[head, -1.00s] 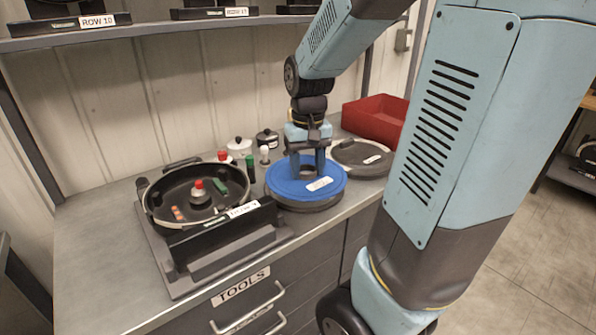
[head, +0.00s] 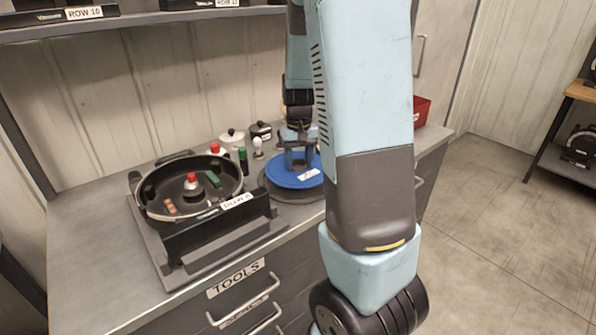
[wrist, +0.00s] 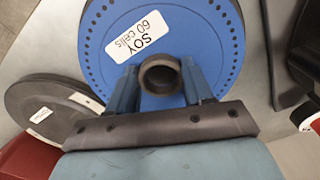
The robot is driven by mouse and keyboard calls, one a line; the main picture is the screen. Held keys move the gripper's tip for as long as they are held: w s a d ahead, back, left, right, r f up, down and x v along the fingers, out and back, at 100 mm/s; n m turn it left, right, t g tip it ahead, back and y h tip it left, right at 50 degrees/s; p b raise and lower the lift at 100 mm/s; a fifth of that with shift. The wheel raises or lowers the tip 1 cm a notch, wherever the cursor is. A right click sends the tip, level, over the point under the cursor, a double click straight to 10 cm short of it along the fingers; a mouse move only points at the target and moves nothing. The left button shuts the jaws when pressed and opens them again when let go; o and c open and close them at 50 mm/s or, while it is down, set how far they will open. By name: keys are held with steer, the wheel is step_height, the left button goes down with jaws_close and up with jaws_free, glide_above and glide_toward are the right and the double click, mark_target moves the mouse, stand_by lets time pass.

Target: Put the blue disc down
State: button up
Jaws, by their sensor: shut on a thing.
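The blue disc (head: 290,179) lies flat at the right part of the bench, on or just above a dark round base (head: 292,195); I cannot tell whether a gap remains. It also shows in the wrist view (wrist: 222,40), with a white label reading "SOY 60 cells" and small holes near its rim. My gripper (head: 297,163) points down at the disc's middle and is shut on its central hub (wrist: 160,75). My upper arm hides part of the disc's right side in the head view.
The seed meter housing (head: 152,215) stands open on the left of the bench, with small bottles and pots behind it. A grey disc (wrist: 50,112) lies beside the blue disc. A red bin (head: 422,111) is at the back right.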

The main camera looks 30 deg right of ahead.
mark_target(299, 170)
steer(key=shift+w+d+f, duration=0.15)
steer(key=shift+w+f, duration=0.15)
steer(key=shift+f, duration=0.15)
steer(key=shift+w+f, duration=0.1)
steer(key=shift+f, duration=1.5)
steer(key=o, duration=1)
steer(key=shift+f, duration=0.1)
step_height(299, 170, up, 11)
steer(key=s+a+r+t, duration=0.2)
steer(key=s+a+r, duration=0.2)
steer(key=s, duration=0.3)
steer(key=s+a+r+n+t, duration=0.1)
steer(key=s+a+r, duration=0.3)
steer(key=s, duration=0.3)
steer(key=s+a+r+n+t, duration=0.1)
steer(key=s+a+r, duration=0.3)
steer(key=s, duration=0.4)
steer(key=shift+a+r+t, duration=0.2)
steer(key=shift+r+t, duration=0.3)
steer(key=shift+t, duration=0.3)
